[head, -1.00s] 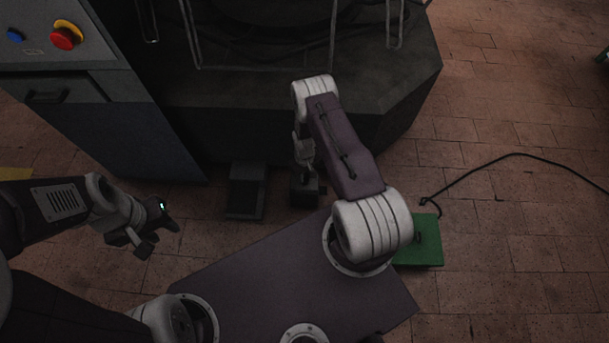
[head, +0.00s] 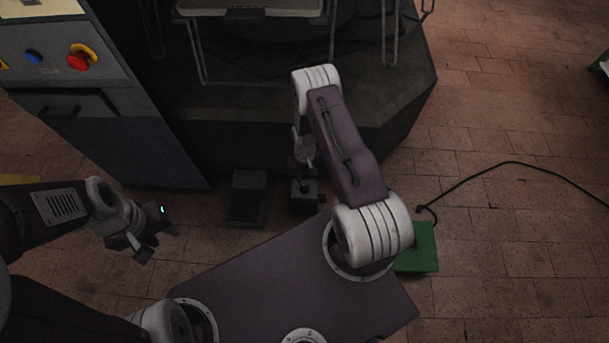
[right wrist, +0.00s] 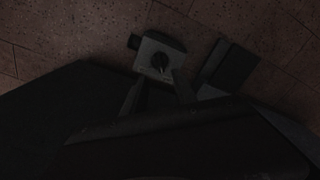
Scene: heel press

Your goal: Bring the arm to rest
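My right arm reaches forward from the base plate and bends down, with its dark right gripper (head: 305,165) above a small grey box with a round black knob (head: 304,196). In the right wrist view the gripper's two fingers (right wrist: 157,88) are apart, and the knobbed box (right wrist: 160,56) shows just beyond their tips; nothing is held. My left gripper (head: 160,242) hangs at the left above the brick floor, its fingers apart and empty. Whether the right fingers touch the box cannot be told.
A large dark machine (head: 395,110) stands ahead, with a control cabinet (head: 110,135) and its red button (head: 78,62) at the left. A dark pedal-like block (head: 248,197) stands left of the knobbed box. A green plate (head: 418,248) and black cable (head: 510,164) lie right.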

